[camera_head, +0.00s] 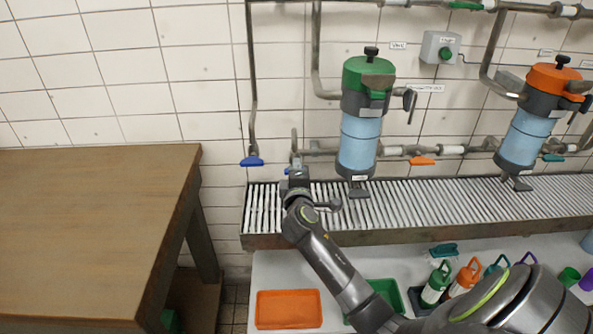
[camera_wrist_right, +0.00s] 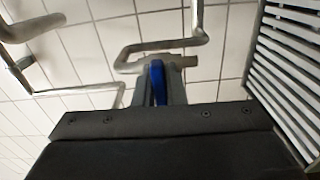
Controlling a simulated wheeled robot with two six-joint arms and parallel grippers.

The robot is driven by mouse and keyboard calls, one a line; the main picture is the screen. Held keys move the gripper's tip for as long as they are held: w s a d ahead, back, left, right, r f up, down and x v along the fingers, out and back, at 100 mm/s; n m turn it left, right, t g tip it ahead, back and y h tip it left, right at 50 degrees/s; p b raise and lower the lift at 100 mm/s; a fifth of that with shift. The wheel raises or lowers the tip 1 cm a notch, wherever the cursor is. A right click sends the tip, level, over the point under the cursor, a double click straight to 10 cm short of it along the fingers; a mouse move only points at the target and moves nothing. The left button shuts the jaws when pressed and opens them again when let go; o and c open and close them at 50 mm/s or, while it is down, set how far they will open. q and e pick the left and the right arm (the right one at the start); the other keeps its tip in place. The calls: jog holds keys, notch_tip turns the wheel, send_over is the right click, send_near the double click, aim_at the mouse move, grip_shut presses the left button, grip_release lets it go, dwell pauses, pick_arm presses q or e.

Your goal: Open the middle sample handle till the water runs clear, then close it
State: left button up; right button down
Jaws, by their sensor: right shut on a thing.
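My right gripper (camera_head: 297,172) is at the wall end of the grated trough, left of the green-topped filter housing. In the right wrist view its two fingers (camera_wrist_right: 160,80) are closed on a narrow blue handle (camera_wrist_right: 157,84), in front of a bent grey pipe (camera_wrist_right: 165,46). In the head view the gripper mostly hides this handle. Another blue handle (camera_head: 252,161) sits on the hanging pipe to the left, apart from the gripper. An orange handle (camera_head: 422,161) and a teal handle (camera_head: 553,158) are on the wall pipe. I see no running water. My left gripper is not in view.
The grated trough (camera_head: 430,203) runs along the wall. The green-topped filter (camera_head: 360,140) and orange-topped filter (camera_head: 524,135) hang above it. A wooden table (camera_head: 80,230) is at left. An orange tray (camera_head: 288,309), a green tray (camera_head: 388,293) and several bottles are below the trough.

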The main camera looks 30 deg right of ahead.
jog(key=shift+f, duration=0.1)
jog(key=c, duration=1.5)
grip_release()
jog(key=shift+s+a, duration=0.1)
jog(key=shift+s+a, duration=0.15)
jog(key=shift+s, duration=0.05)
jog(key=p+v, duration=0.2)
jog(key=v, duration=1.4)
jog(key=shift+s+p, duration=0.3)
jog(key=shift+s, duration=0.1)
